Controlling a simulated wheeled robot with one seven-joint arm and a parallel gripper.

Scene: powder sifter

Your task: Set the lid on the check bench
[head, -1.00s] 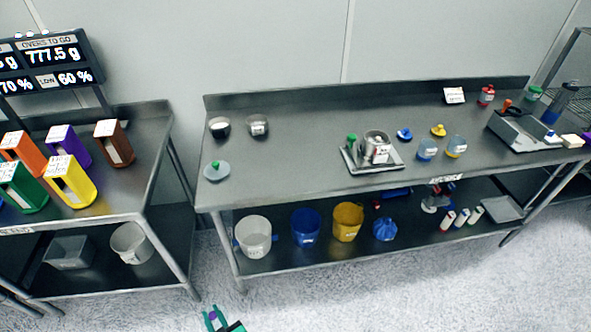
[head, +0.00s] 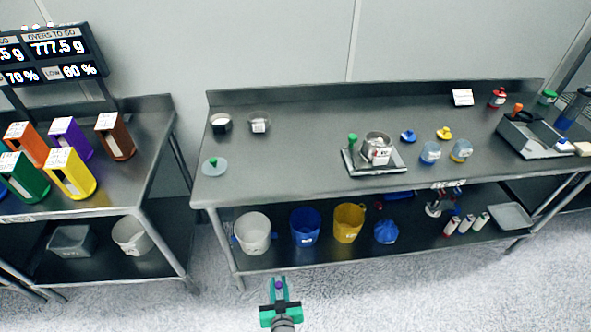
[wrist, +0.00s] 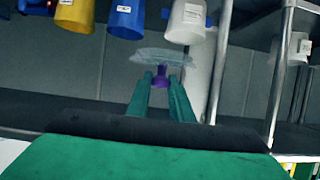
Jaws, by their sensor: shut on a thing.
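My gripper (head: 279,286) is in front of the long metal bench (head: 300,165), over the floor. It is shut on a lid with a purple knob (head: 278,285). In the wrist view the lid is a clear disc (wrist: 162,57), and its purple knob (wrist: 161,76) sits between my green fingers (wrist: 160,84). In the head view the clear disc is hard to make out. The bench labels are too small to read, so I cannot tell which bench is the check bench. Another clear lid with a green knob (head: 214,168) lies at the long bench's left end.
A scale with a steel pan (head: 376,153) stands mid-bench. Two cups (head: 258,123) are at the back left, and jars (head: 431,152) stand to the right. Colored bins (head: 70,173) crowd the left bench (head: 150,120).

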